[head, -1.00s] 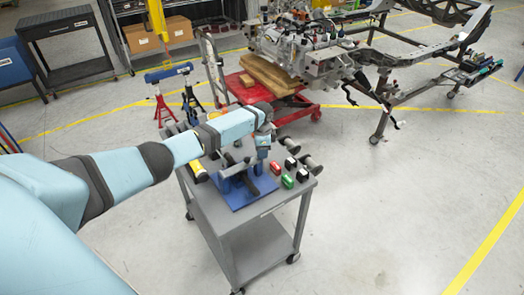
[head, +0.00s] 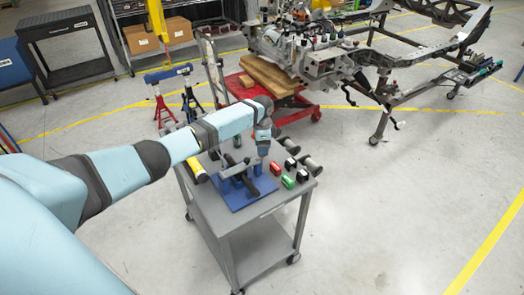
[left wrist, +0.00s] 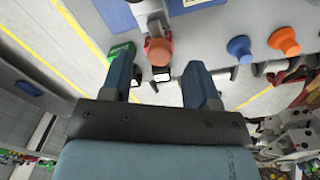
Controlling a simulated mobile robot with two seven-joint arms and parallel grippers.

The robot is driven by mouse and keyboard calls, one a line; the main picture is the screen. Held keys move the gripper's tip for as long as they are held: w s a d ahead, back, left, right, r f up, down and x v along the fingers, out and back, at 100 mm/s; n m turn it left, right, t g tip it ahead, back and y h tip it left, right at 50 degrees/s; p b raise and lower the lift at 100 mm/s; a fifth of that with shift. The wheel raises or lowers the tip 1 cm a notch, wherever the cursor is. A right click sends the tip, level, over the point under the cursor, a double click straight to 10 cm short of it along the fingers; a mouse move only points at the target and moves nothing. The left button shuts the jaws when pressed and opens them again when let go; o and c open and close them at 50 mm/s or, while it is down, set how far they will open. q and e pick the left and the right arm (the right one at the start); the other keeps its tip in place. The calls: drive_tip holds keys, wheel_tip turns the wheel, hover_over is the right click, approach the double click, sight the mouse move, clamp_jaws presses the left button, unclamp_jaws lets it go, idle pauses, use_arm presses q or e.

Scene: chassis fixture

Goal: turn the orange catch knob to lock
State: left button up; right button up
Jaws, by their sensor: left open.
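A dull orange rounded knob (left wrist: 158,51) on a grey stem shows in the left wrist view, between the two fingers of my left gripper (left wrist: 160,82). The gripper is open and I see no finger touching the knob. In the head view my left gripper (head: 263,149) points down over the back right part of the blue fixture (head: 240,197) on the cart. The knob cannot be made out there. A second, brighter orange flared knob (left wrist: 284,41) and a blue one (left wrist: 239,48) sit farther right in the wrist view. My right gripper is out of view.
The grey cart (head: 240,222) also carries a red block (head: 275,168), a green block (head: 288,181), dark blocks and grey spools (head: 312,163) close to the gripper. A red lift cart (head: 300,110) stands behind. The floor at right is open.

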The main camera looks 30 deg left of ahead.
use_arm(q)
wheel_tip(320, 180, up, 11)
drive_tip(key=shift+w+a+b, duration=0.15)
drive_tip(key=shift+b, duration=0.25)
drive_tip(key=shift+r, duration=0.1)
drive_tip(key=s+d+f+n+t+h+p, duration=0.1)
drive_tip(key=s+d+f+t, duration=0.1)
drive_tip(key=s+d+f, duration=0.7)
drive_tip(key=s+d+f+n+t+h+p, duration=0.1)
drive_tip(key=s+d+f+t, duration=0.2)
drive_tip(key=s+d+f, duration=0.55)
drive_tip(key=s+d+n+t, duration=0.2)
drive_tip(key=s+d+t, duration=0.1)
drive_tip(key=s, duration=0.7)
drive_tip(key=s+d+r+n+t+h, duration=0.1)
drive_tip(key=s+d+n+t, duration=0.2)
drive_tip(key=s, duration=0.7)
drive_tip(key=shift+s+d+p, duration=0.3)
drive_tip(key=shift+s+p, duration=0.05)
drive_tip(key=shift+p, duration=0.1)
